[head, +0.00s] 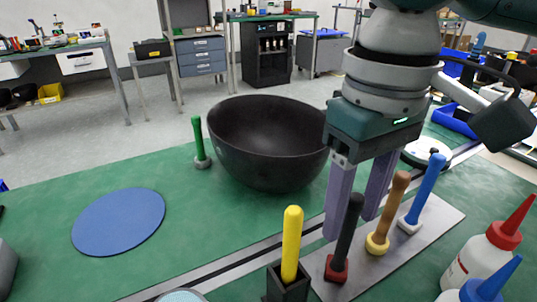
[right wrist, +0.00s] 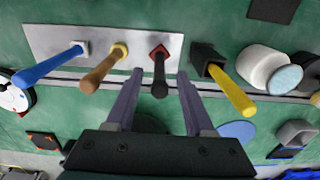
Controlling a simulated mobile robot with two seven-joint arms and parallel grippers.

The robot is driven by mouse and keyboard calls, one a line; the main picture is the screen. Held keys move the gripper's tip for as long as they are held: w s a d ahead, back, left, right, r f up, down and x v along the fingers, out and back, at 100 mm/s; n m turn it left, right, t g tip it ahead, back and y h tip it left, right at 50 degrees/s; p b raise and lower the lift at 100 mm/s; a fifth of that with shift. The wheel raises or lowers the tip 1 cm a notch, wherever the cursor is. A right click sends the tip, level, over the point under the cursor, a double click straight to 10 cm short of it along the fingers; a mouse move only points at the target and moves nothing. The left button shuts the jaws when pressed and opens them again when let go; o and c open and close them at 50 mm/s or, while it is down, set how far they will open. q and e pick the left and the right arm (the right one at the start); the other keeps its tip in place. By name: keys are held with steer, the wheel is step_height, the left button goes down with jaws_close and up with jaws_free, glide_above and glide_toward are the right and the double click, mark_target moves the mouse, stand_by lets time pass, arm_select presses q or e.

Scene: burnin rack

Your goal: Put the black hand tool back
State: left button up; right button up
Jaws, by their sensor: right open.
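The black hand tool (head: 346,228) stands upright with its foot in a red base (head: 336,268) on a grey plate (head: 432,222). It also shows in the right wrist view (right wrist: 159,78), end-on between the fingers. My right gripper (head: 352,226) is open, pointing down, with one finger on each side of the black tool. In the right wrist view a gap shows between the tool and each finger (right wrist: 160,76). I cannot tell whether either finger touches it. My left gripper is not in view.
A brown tool (head: 388,208) and a blue tool (head: 424,188) stand on the same plate. A yellow tool (head: 291,243) stands in a black square holder (head: 287,286). A black bowl (head: 262,150), a green tool (head: 199,140) and a blue disc (head: 118,221) are on the green table. Bottles (head: 482,255) stand at right.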

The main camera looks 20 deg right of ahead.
arm_select(q)
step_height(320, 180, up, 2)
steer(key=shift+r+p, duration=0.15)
steer(key=shift+p, duration=0.8)
arm_select(e)
step_height(320, 180, up, 9)
steer(key=shift+r, duration=0.1)
